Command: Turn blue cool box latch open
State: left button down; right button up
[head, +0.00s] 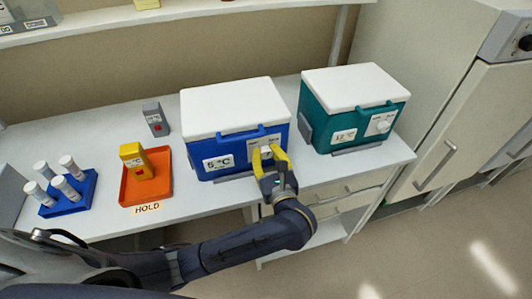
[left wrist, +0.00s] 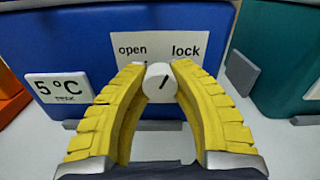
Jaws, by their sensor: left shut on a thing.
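The blue cool box (head: 235,135) stands on the bench with its white lid (head: 232,103) down. Its front plate (head: 264,143) has the words "open" on the left and "lock" on the right, readable in the left wrist view. The latch is a round white knob (left wrist: 159,86) with a short dark line that leans slightly to the right of upright. My left gripper (head: 268,154) is at the front of the box, its yellow fingers shut on the knob from both sides. The fingers hide the knob in the head view. My right gripper does not show.
A teal cool box (head: 335,115) with its own knob (head: 382,123) stands to the right. An orange tray (head: 133,188) holding a yellow device (head: 131,157), a grey device (head: 155,119) and a blue rack (head: 70,200) with white-capped tubes are to the left.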

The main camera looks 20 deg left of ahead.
pick_arm(q)
jog(key=n, duration=1.3)
jog(key=shift+n, duration=0.4)
dwell(0.4)
jog(key=c, duration=1)
grip_release()
jog(key=v, duration=1.2)
